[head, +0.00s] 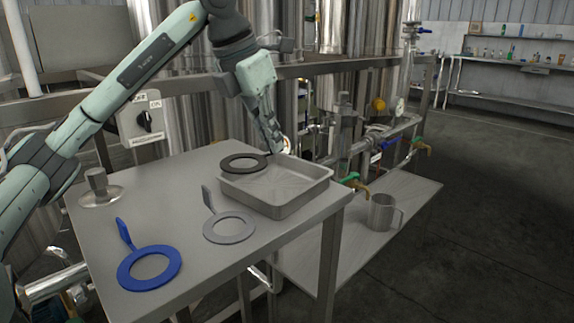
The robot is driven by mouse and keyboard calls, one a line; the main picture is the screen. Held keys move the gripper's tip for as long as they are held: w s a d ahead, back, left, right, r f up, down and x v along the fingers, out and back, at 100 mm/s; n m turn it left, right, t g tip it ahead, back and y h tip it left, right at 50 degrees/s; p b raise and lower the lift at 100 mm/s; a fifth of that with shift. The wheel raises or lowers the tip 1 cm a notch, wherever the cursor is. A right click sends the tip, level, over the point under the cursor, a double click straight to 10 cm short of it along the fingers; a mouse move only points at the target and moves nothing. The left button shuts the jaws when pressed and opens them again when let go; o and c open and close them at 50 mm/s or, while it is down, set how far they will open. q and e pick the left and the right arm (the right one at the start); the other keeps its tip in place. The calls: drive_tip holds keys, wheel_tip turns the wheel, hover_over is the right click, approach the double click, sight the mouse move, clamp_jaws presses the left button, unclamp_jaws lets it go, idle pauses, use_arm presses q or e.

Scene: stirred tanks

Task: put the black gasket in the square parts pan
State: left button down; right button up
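The black gasket (231,167) is a dark flat ring. It overlaps the back left corner of the square parts pan (283,209) and looks held at or just above the rim; the exact gap cannot be told. The pan is a shallow grey metal tray at the right end of the table, and its visible floor is empty. My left gripper (276,150) points down at the pan's back edge. Its fingers look closed on the right side of the gasket, where the grip is partly hidden. My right gripper is not in view.
A blue gasket (127,273) and a grey gasket (210,231), each with a raised tab, lie on the metal table (170,207). A steel mug (381,213) stands on a lower shelf; pipes and valves are behind.

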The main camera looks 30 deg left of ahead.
sight(293, 180)
use_arm(q)
drive_tip(key=shift+w+d+f, duration=0.95)
drive_tip(key=shift+w+d, duration=0.15)
drive_tip(key=shift+w, duration=0.1)
drive_tip(key=shift+f, duration=0.25)
wheel_tip(293, 180, down, 4)
drive_tip(key=shift+r, duration=0.25)
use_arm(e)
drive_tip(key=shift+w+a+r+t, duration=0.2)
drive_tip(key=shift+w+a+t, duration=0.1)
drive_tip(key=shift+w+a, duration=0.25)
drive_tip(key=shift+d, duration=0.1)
use_arm(q)
drive_tip(key=c, duration=1.7)
unclamp_jaws()
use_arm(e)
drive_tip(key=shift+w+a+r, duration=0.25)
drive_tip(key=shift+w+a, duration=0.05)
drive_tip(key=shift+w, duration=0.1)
